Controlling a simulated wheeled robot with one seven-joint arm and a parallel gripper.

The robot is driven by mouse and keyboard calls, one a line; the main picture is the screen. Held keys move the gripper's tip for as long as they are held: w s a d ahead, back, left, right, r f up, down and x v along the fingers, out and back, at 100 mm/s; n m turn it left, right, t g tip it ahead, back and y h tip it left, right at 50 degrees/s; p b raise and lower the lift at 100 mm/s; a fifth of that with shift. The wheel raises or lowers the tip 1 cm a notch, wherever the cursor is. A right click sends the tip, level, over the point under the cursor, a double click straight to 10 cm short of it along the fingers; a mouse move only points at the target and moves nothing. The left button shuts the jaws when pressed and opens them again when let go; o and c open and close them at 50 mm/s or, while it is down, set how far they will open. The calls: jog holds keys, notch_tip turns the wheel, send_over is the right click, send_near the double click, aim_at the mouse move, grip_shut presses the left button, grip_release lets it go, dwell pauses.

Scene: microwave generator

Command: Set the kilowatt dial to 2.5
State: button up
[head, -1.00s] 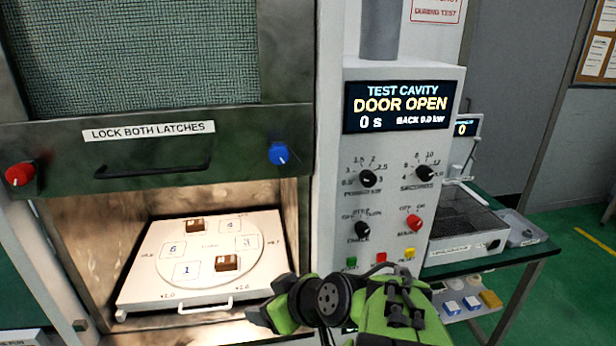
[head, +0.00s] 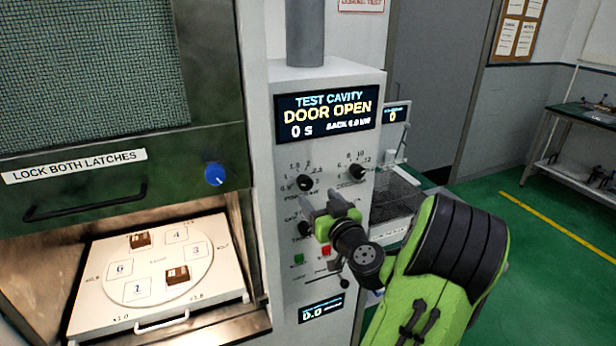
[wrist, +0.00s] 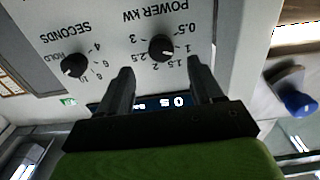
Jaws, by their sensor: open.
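The kilowatt dial (head: 305,183) is a black round knob on the upper left of the grey control panel. It also shows in the wrist view (wrist: 161,47), which sees the panel upside down, with marks from 0.5 to 3 around it. I cannot clearly read which mark its pointer faces. My gripper (head: 322,203) is open and empty in front of the panel, just below the dial in the head view. In the wrist view its two fingers (wrist: 160,70) point toward the dial, one on either side, with no visible contact. The gripper hides part of the lower panel.
The seconds dial (head: 357,172) sits right of the kilowatt dial. A display (head: 325,108) above reads DOOR OPEN. Green (head: 299,259) and red (head: 325,250) buttons are below. At left are a blue latch knob (head: 215,174) and the open cavity with a white tray (head: 100,318).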

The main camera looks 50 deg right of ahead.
aim_at(307, 185)
jog(key=p+x, duration=0.2)
jog(key=x, duration=0.4)
jog(key=shift+w+d+r+p, duration=0.1)
jog(key=shift+w+r+p, duration=0.05)
jog(key=shift+w+p, duration=0.2)
jog(key=shift+w+d, duration=0.1)
jog(key=shift+c, duration=0.5)
jog(key=c, duration=1)
